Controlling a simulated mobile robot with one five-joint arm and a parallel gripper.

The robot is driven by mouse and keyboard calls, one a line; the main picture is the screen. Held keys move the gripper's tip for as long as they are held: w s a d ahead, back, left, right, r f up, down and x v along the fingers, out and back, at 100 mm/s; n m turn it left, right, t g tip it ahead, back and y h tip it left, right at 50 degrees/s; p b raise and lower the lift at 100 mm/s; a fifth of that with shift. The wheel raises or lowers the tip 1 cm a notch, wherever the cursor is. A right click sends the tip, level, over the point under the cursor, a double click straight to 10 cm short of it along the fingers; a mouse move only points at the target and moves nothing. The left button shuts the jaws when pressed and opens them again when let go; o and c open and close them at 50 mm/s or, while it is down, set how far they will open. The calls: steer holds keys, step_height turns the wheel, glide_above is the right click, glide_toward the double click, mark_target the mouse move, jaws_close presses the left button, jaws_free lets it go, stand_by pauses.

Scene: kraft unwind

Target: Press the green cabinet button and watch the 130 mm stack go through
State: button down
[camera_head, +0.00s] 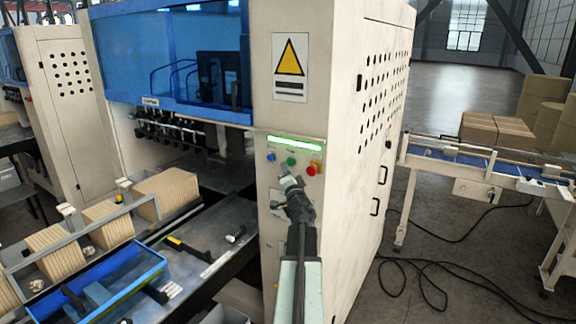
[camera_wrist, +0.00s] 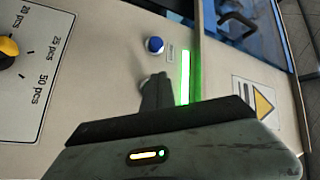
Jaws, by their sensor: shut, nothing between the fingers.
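The green button (camera_head: 291,161) is on the cream cabinet (camera_head: 345,130) front, between a blue button (camera_head: 271,157) and a red button (camera_head: 311,170), under a lit green strip (camera_head: 295,144). My gripper (camera_head: 286,172) is shut and empty, its tip just below the green button in the head view; I cannot tell whether it touches the panel. In the wrist view the closed fingers (camera_wrist: 157,88) point at the panel, near the blue button (camera_wrist: 155,45), and the green button is hidden. Several brown kraft stacks (camera_head: 165,190) stand in the left feed; which is 130 mm I cannot tell.
A selector knob (camera_wrist: 8,48) sits on a label plate marked 20, 25 and 50 pcs in the wrist view. A blue tray (camera_head: 110,285) lies at the lower left. A conveyor (camera_head: 470,160) with boxes (camera_head: 495,132) stands at the right, with black cables (camera_head: 445,265) on the floor.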

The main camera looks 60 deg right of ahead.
steer(key=shift+a, duration=0.1)
steer(key=a, duration=0.4)
steer(key=shift+a, duration=0.4)
